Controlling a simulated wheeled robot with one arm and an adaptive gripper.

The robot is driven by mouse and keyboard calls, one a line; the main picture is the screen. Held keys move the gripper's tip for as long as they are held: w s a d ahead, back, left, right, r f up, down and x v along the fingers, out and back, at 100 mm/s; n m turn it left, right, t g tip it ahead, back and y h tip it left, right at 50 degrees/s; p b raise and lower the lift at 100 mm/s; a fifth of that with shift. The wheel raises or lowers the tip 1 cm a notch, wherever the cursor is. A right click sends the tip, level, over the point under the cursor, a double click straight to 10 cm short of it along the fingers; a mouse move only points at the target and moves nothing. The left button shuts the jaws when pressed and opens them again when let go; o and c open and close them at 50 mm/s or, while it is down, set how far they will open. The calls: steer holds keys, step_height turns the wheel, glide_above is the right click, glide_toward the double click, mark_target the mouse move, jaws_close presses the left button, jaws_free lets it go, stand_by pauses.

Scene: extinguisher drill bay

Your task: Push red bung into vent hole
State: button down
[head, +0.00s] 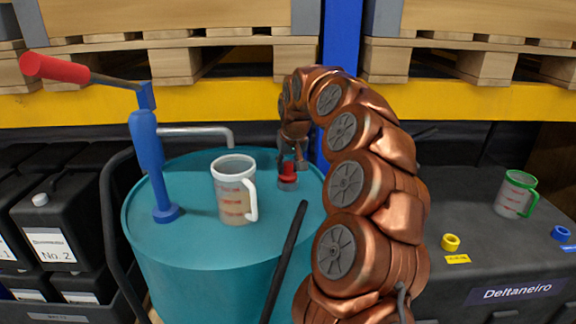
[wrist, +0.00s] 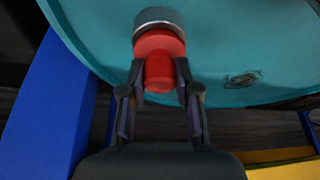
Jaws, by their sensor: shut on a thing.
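The red bung (head: 288,168) is at the far right of the teal drum's top, at the grey vent collar (head: 287,184). My gripper (head: 293,164) reaches down to it from behind. In the wrist view my gripper (wrist: 159,78) is shut on the narrower end of the red bung (wrist: 158,73), one finger on each side. The bung's wider flange is against or just in front of the grey collar (wrist: 160,17). The vent hole itself is hidden by the bung, and I cannot tell how deep the bung sits.
The teal drum (head: 175,240) also carries a measuring jug (head: 232,190) and a blue hand pump (head: 150,155) with a red handle. A yellow shelf beam (head: 120,108) and blue post (head: 340,45) stand close behind. A black case (head: 470,215) is on the right.

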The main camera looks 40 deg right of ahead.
steer(key=shift+f+b, duration=0.4)
steer(key=shift+f, duration=0.05)
steer(key=c, duration=0.7)
jaws_free()
steer(key=shift+c, duration=0.2)
steer(key=shift+s+r, duration=0.1)
steer(key=shift+r, duration=0.15)
steer(key=p+v, duration=0.1)
steer(key=v, duration=0.7)
steer(key=shift+r, duration=0.25)
stand_by(0.5)
steer(key=shift+s, duration=0.1)
stand_by(0.4)
